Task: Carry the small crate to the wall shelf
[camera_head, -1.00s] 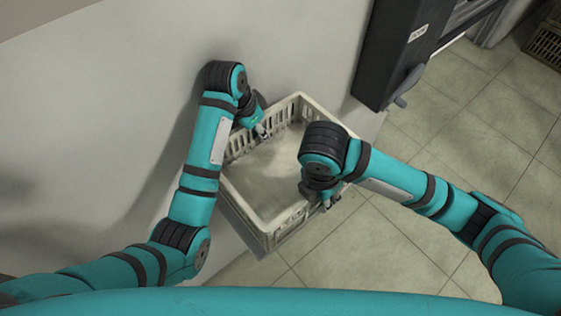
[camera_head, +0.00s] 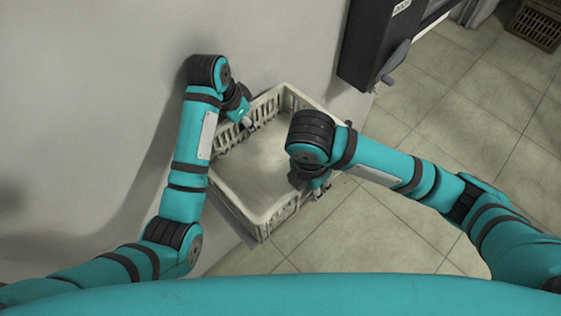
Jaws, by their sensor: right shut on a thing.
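The small crate (camera_head: 276,216) is pale, open-topped and slotted along its walls. Its inside looks empty. It lies between my two arms, close to the light wall. My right gripper (camera_head: 320,190) is shut on the crate's right wall; my own wrist hides part of that wall. My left gripper (camera_head: 248,124) is at the crate's far left wall, and its fingers are too small to tell whether they grip. A thin grey edge, perhaps the wall shelf (camera_head: 232,220), shows below the crate's lower left side. I cannot tell whether the crate touches it.
The light wall (camera_head: 90,110) fills the left. A dark cabinet with a grey handle (camera_head: 394,62) stands beyond the crate at the upper right. A dark slatted crate (camera_head: 536,25) is on the floor at the far right. The tiled floor (camera_head: 420,240) between is clear.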

